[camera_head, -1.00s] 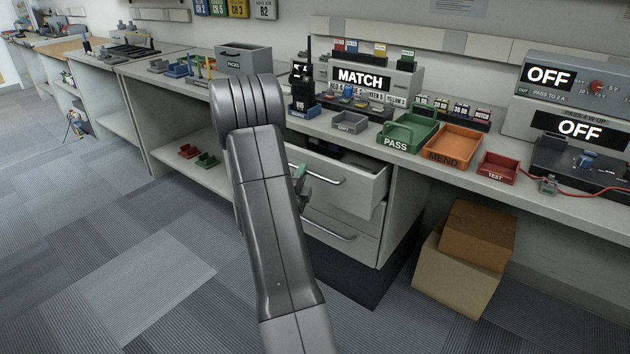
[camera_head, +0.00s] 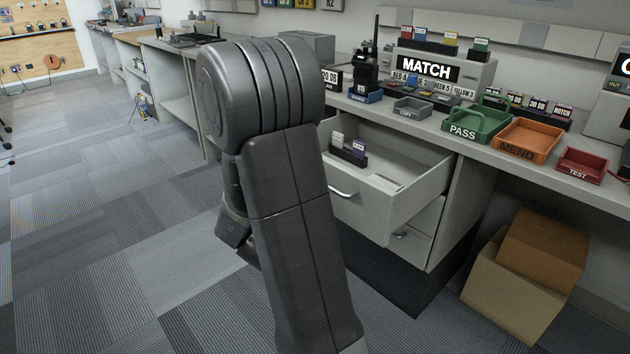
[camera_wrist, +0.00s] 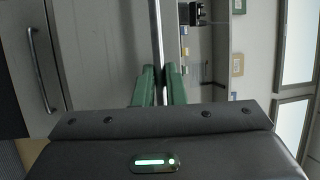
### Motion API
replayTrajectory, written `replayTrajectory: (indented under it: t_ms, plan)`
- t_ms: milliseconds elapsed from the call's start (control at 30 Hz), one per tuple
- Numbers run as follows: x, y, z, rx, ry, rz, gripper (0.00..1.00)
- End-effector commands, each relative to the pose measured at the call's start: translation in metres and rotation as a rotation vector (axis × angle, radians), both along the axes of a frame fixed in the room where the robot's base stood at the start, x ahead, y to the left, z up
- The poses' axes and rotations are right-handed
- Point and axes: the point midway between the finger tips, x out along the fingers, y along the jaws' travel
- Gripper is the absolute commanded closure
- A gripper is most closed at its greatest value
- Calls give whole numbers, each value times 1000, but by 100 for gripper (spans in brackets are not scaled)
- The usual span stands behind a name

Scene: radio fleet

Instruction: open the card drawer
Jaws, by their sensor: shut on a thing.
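The card drawer (camera_head: 420,200) is the upper drawer under the counter and stands well open in the head view. Inside it are a small black rack (camera_head: 346,155) with white and purple tabbed cards and a flat pale card (camera_head: 383,182). My arm hides the drawer's left side and my gripper in the head view.
A lower drawer (camera_head: 415,238) is shut beneath. Two cardboard boxes (camera_head: 515,295) stand on the floor to the right. The counter above holds the green PASS tray (camera_head: 472,133), the orange MEND tray (camera_head: 528,140) and a radio (camera_head: 367,66).

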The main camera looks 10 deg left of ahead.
Motion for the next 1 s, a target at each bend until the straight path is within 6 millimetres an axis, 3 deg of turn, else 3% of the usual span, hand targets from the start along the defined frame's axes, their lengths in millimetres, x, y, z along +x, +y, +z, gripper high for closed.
replayTrajectory:
  t_ms: [333, 367, 467, 800, 1000]
  plan:
    - [-1, 1, 0, 0, 1, 0, 100]
    - [-1, 1, 0, 0, 0, 0, 87]
    - [-1, 1, 0, 0, 0, 0, 68]
    - [-3, 1, 0, 0, 0, 1, 68]
    - [-24, 7, -4, -1, 1, 5, 68]
